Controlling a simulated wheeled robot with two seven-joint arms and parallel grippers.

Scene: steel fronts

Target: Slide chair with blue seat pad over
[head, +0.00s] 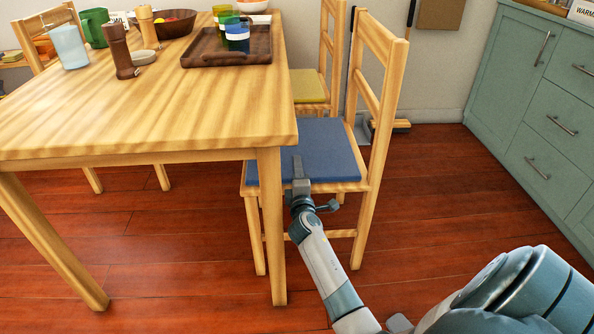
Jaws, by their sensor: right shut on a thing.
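The chair with the blue seat pad (330,150) stands at the right side of the wooden table (200,105), its wooden backrest (387,95) to the right. The front left part of its seat lies behind the table's near right leg. My right gripper (299,178) is at the near edge of the seat, shut on the chair there; the exact grip is small and partly hidden by the wrist. My left gripper does not show.
A second chair with a yellow-green pad (310,86) stands just behind. Green-grey cabinets (530,110) line the right side. Open wooden floor (450,190) lies between chair and cabinets. The table holds a tray (228,50), cups and a bowl.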

